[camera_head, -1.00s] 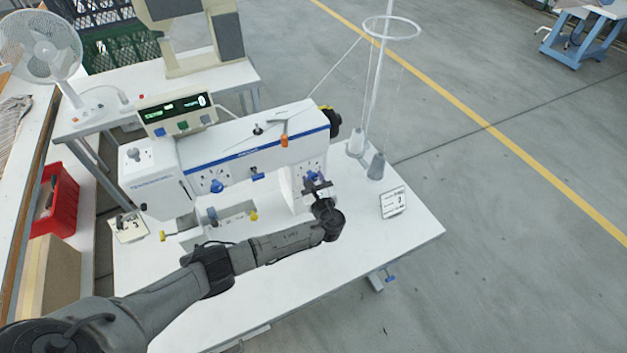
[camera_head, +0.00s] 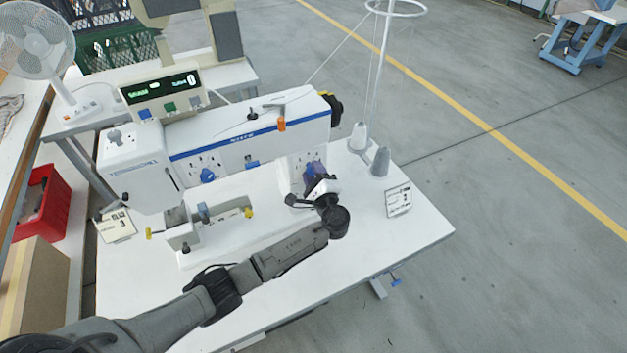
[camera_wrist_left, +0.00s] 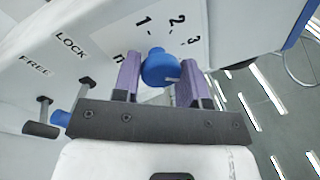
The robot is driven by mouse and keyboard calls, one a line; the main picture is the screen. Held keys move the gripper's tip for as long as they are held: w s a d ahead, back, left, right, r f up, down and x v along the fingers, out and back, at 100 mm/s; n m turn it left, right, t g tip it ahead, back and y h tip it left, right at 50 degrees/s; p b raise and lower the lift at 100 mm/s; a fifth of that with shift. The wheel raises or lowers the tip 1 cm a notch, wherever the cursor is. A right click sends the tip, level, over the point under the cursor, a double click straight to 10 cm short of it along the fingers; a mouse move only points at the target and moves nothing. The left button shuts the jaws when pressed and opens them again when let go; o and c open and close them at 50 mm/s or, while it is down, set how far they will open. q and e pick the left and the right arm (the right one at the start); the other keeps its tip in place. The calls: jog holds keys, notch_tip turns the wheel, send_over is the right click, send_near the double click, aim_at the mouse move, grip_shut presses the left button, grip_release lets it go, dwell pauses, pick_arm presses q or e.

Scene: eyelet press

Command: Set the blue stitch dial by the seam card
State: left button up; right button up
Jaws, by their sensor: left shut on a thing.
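The blue stitch dial (camera_wrist_left: 158,68) is on the machine's white panel, with 1, 2 and 3 printed around it in the left wrist view. A pale mark shows on its lower right side. My left gripper (camera_wrist_left: 160,82) is shut on the dial, with a purple finger on each side. In the head view my left gripper (camera_head: 318,184) is at the right end of the machine (camera_head: 245,145) and partly hides the dial. A seam card (camera_head: 398,200) stands on the table to the right; its print is too small to read surely. My right gripper is not in view.
Another card (camera_head: 117,224) lies at the table's left. A second blue knob (camera_head: 207,175) is on the machine's left panel. LOCK and FREE labels (camera_wrist_left: 70,46) are beside the dial. The table front right (camera_head: 390,235) is clear.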

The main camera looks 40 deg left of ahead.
pick_arm(q)
jog(key=n+b, duration=0.4)
jog(key=n+g+y+b, duration=0.1)
jog(key=n+b, duration=0.1)
jog(key=shift+f, duration=0.3)
jog(key=shift+r+n+b, duration=0.1)
jog(key=shift+n+b, duration=0.9)
jog(key=shift+b, duration=0.25)
jog(key=shift+r+n+g+b, duration=0.15)
jog(key=shift+n+g+b, duration=0.25)
jog(key=shift+n+b, duration=0.15)
jog(key=o, duration=0.9)
jog(key=shift+d, duration=0.1)
jog(key=shift+p+v, duration=0.3)
jog(key=shift+v, duration=6.55)
